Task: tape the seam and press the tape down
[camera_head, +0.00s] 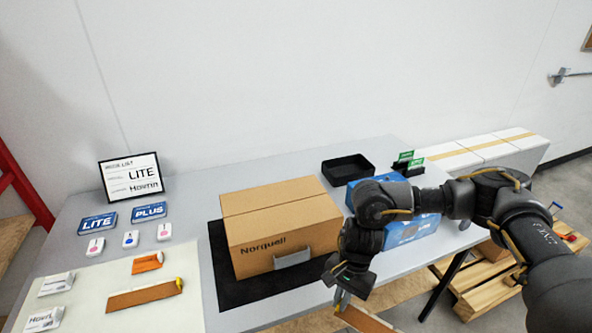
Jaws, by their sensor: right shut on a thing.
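A closed brown cardboard box (250,229) marked "Norquell" stands on a black mat (228,281) on the table. A seam (270,197) runs along its top; I cannot make out tape on it. A grey piece (292,258) shows low on the box's front face. My right gripper (342,296) is at the table's front, right of the box and apart from its top, pointing down. It is shut on a brown strip (362,318) with a pale edge, partly cut off by the picture's bottom. My left gripper is not in view.
A pale mat (88,292) at left holds a brown strip (145,297) and an orange piece (147,262). Blue cards, a sign (131,177), a black tray (347,169) and a blue box (414,229) stand around. A pallet (490,285) lies on the floor at right.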

